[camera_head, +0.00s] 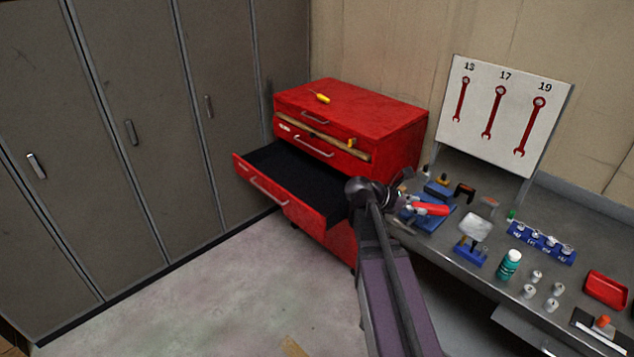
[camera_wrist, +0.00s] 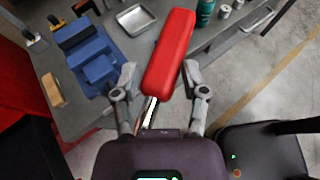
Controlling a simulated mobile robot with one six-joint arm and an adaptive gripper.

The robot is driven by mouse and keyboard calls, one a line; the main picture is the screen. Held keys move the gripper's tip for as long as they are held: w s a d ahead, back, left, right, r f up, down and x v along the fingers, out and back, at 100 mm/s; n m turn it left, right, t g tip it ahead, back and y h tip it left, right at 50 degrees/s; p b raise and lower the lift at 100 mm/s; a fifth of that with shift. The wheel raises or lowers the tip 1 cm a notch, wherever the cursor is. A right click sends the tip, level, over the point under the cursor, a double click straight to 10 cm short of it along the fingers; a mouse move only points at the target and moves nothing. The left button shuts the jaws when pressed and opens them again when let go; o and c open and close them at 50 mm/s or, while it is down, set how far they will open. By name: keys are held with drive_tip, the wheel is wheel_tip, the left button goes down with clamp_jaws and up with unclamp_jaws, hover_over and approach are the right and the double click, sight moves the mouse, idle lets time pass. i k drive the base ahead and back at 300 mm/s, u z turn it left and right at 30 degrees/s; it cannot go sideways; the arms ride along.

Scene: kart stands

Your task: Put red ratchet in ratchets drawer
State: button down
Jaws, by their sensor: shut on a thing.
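The red ratchet (camera_wrist: 170,55) is held between the two fingers of my gripper (camera_wrist: 160,82) in the wrist view. Its thick red handle points away from my palm, and a metal shaft shows near the palm. In the head view the red handle (camera_head: 431,209) shows above the workbench, beside my gripper (camera_head: 403,197). The red cabinet (camera_head: 395,115) has a lower drawer (camera_head: 270,195) pulled well out, with a black, empty-looking inside. My arm hides its right end. I cannot read a label naming the ratchets drawer.
A yellow-handled tool (camera_head: 319,97) lies on the cabinet top. The workbench (camera_head: 470,278) holds blue holders, a metal tray (camera_wrist: 135,19), a teal bottle (camera_head: 509,265) and a red tray (camera_head: 606,290). Grey lockers (camera_head: 120,120) stand left. The floor before the drawer is mostly clear.

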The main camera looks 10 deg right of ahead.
sight(313, 192)
drive_tip(key=z, duration=0.05)
drive_tip(key=i, duration=1)
drive_tip(key=z, duration=0.05)
